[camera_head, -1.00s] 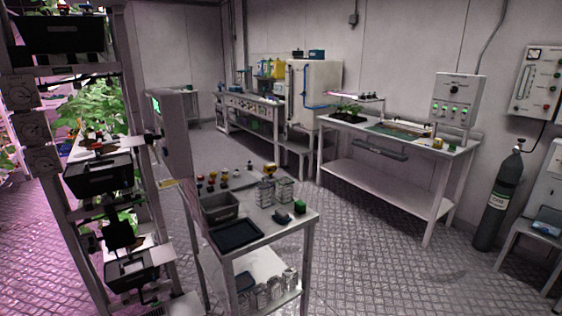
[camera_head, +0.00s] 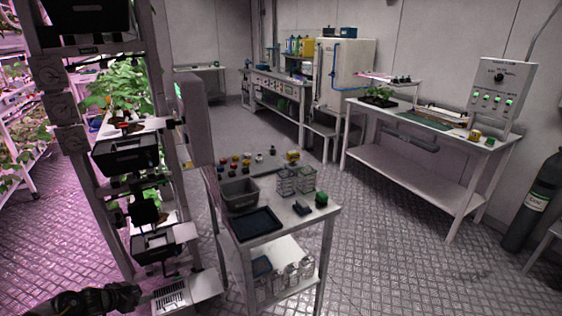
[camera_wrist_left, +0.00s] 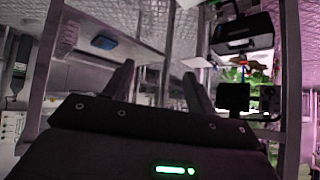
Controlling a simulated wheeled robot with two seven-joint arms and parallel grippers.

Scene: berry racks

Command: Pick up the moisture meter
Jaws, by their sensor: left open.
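I cannot tell for sure which item is the moisture meter. A small dark handheld-sized item (camera_head: 303,208) lies near the front right of the metal cart (camera_head: 285,222), beside a green block (camera_head: 321,199). A small yellow item (camera_head: 293,157) stands at the cart's back edge. My left gripper (camera_head: 136,292) shows dark at the lower left of the head view, low and left of the cart, apart from these items. In the left wrist view its two fingers (camera_wrist_left: 158,90) are spread with nothing between them. My right gripper is not in view.
The cart top also holds a grey bin (camera_head: 240,195), a black tray (camera_head: 255,224) and wire baskets (camera_head: 297,180). A tall plant rack (camera_head: 115,190) stands close on the left. A white workbench (camera_head: 410,165) stands behind right. The floor between cart and bench is clear.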

